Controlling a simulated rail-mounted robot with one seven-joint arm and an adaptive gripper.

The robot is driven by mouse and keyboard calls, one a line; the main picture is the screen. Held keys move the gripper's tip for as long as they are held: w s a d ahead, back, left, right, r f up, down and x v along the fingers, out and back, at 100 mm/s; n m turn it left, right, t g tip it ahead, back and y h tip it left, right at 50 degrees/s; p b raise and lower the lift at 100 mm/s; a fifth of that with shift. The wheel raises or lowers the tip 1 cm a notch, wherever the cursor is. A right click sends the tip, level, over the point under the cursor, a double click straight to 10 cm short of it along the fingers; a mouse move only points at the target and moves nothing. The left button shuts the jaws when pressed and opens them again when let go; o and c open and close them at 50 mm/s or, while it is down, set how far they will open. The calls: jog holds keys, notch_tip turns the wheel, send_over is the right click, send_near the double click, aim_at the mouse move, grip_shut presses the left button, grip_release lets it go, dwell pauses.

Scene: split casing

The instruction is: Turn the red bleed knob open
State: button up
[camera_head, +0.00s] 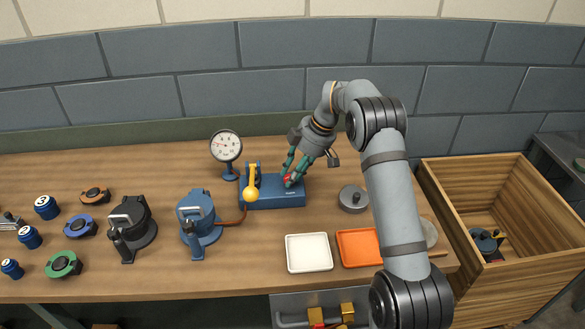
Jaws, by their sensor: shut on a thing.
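The red bleed knob (289,183) sits on the right part of the top of a blue block (258,202), and it is partly hidden by my fingers. My gripper (291,177) reaches down from the upper right, with its green fingers closed around the red knob. A yellow lever with a round ball end (251,193) stands on the left part of the same block. How far the knob is turned cannot be told at this size.
A dial gauge (226,147) stands behind the block. A blue casing (198,220) and a dark casing (131,226) stand to the left. A grey disc (353,199), white tray (309,253) and orange tray (358,248) lie to the right. A wooden crate (450,238) stands far right.

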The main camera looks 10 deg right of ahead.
jog(key=n+p, duration=0.2)
jog(key=r+n+g+p, duration=0.1)
jog(key=p, duration=0.2)
jog(key=shift+w+a+n+g, duration=0.15)
jog(key=shift+n+g, duration=0.15)
jog(key=shift+n, duration=0.1)
jog(key=shift+w+f+n+g+p, duration=0.1)
jog(key=shift+f+n+g+p, duration=0.15)
jog(key=shift+n+p, duration=0.4)
jog(key=shift+f+n+g+p, duration=0.15)
jog(key=shift+n+g+p, duration=0.1)
jog(key=shift+n+p, duration=0.35)
jog(key=shift+f+n+p, duration=0.1)
jog(key=shift+n+p, duration=0.3)
jog(key=shift+n, duration=0.05)
jog(key=o, duration=0.8)
jog(key=shift+f+m+b, duration=0.1)
jog(key=shift+m+b, duration=0.2)
jog(key=shift+b, duration=0.15)
